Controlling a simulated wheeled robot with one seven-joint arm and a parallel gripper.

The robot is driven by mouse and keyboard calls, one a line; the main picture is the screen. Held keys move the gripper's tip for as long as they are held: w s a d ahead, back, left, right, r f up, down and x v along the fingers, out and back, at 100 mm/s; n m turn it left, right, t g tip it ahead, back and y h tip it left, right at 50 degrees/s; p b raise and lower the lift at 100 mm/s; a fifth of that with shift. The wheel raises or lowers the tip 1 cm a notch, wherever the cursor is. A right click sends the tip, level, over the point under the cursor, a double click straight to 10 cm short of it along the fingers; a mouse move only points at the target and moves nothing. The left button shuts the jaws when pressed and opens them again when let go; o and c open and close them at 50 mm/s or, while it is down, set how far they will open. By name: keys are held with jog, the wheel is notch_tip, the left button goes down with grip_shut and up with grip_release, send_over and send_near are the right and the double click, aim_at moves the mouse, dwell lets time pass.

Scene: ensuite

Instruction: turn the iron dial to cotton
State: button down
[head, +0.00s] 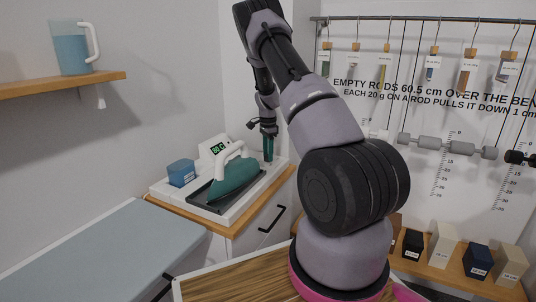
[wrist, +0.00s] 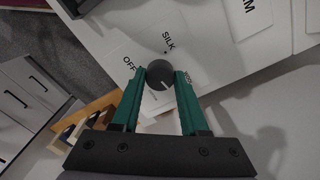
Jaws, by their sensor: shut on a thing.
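The dark round dial (wrist: 158,72) sits on a white panel in the wrist view. My gripper (wrist: 157,82) is shut on it, with one green finger on each side. A pale pointer line on the dial points down and slightly right in that view. The labels OFF (wrist: 129,63) and SILK (wrist: 168,40) are readable; another label by the right finger is partly covered, and I cannot read COTTON. In the head view the green iron (head: 234,179) with its white handle rests on the white station, left of my gripper (head: 268,150).
A small green display (head: 217,148) stands behind the iron, and a blue container (head: 181,172) stands to its left. The station sits on a wooden-topped cabinet (head: 232,228). A grey-blue bench (head: 110,250) is in front at left. A shelf (head: 50,86) holds a jug (head: 71,50).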

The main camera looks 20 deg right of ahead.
jog(key=m, duration=0.5)
jog(key=shift+m, duration=0.4)
jog(key=m, duration=0.4)
jog(key=shift+m, duration=0.7)
jog(key=shift+c, duration=2.1)
grip_release()
notch_tip(320, 180, up, 11)
jog(key=shift+f, duration=0.1)
